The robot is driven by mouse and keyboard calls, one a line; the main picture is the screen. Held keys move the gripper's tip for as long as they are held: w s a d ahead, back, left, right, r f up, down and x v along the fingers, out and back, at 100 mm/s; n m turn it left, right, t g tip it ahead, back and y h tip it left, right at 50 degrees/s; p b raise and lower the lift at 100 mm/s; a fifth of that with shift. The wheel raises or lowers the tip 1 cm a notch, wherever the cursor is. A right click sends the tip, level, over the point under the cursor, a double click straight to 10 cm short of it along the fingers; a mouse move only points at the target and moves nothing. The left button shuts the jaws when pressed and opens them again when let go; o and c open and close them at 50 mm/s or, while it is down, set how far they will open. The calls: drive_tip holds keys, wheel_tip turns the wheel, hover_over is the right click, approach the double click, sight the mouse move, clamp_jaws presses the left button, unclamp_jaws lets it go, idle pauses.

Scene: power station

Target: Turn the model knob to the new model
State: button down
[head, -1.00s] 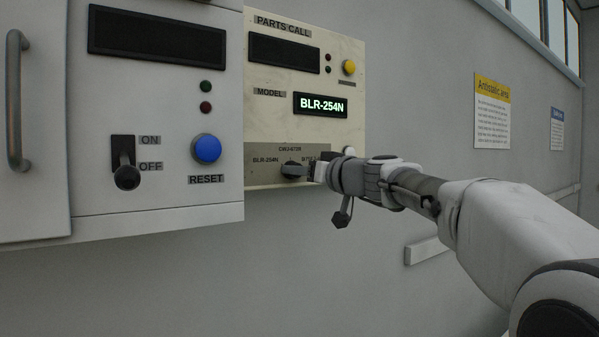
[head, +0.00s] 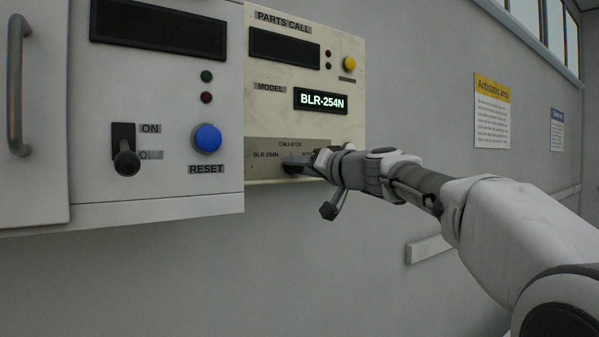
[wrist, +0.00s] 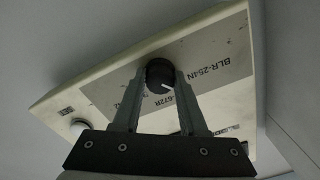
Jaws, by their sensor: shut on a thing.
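The dark round model knob (wrist: 158,72) has a short white pointer line, which points between the BLR-254N label (wrist: 213,68) and the CWJ-672R label beside it in the wrist view. My gripper (wrist: 160,80) has one finger on each side of the knob and is shut on it. In the head view my gripper (head: 300,163) reaches the lower part of the cream panel (head: 352,45) from the right. It covers most of the knob and the right-hand model label there. The lit model display (head: 320,101) reads BLR-254N in green-white letters.
To the left stands a larger white cabinet (head: 90,215) with a blue reset button (head: 206,137), an ON/OFF lever (head: 127,163) and a metal handle (head: 16,85). A yellow button (head: 349,63) sits above the display.

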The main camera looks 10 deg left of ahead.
drive_tip(key=shift+m+p, duration=1.1)
drive_tip(key=shift+m, duration=8.8)
drive_tip(key=shift+c, duration=2.2)
unclamp_jaws()
drive_tip(key=b+v, duration=0.5)
drive_tip(key=v, duration=1.2)
drive_tip(key=shift+s, duration=0.35)
